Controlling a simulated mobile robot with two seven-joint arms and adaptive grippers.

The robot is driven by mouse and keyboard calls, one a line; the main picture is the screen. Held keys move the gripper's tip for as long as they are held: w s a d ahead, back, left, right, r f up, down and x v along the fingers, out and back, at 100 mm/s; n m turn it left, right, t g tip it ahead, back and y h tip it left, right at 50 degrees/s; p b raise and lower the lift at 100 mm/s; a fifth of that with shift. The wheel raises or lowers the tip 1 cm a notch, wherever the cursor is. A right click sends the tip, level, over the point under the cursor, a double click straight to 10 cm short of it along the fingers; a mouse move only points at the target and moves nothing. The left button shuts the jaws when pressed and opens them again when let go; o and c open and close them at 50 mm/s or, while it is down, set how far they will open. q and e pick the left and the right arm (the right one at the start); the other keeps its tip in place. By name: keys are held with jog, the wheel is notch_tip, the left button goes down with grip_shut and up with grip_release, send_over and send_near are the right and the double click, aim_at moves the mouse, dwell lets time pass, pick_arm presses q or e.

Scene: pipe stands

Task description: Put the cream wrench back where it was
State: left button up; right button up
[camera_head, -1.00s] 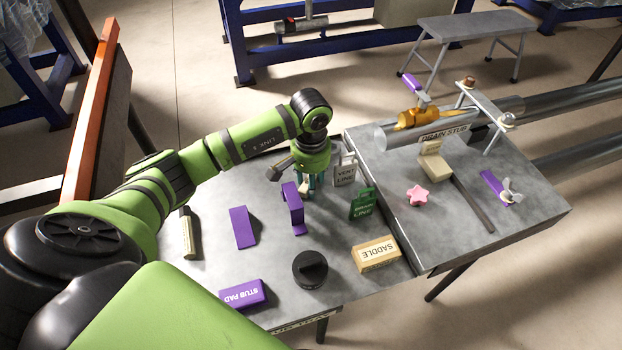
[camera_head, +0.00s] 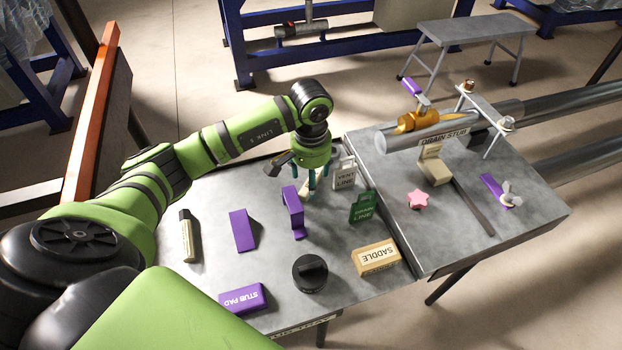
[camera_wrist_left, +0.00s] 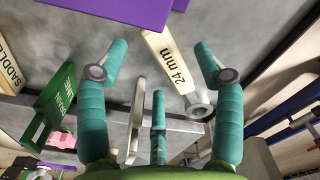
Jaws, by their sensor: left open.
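The cream wrench (camera_wrist_left: 168,65), marked "24 mm" and with a metal ring end, lies on the grey table in the left wrist view. In the head view only a small cream part of it (camera_head: 306,187) shows under my left gripper (camera_head: 311,182). In the left wrist view the fingers of my left gripper (camera_wrist_left: 161,75) are spread wide, with the wrench between and beyond them. They do not hold it. The far end of the wrench runs up by a purple block. Whether the fingers touch the table is unclear. My right gripper is not in view.
A purple bracket (camera_head: 293,213), a white "VENT LINE" tag (camera_head: 344,175) and a green "DRAIN LINE" tag (camera_head: 362,206) stand close around the gripper. A saddle block (camera_head: 377,257) and a black round cap (camera_head: 310,273) are nearer.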

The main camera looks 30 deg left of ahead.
pick_arm(q)
jog(key=shift+r, duration=2.3)
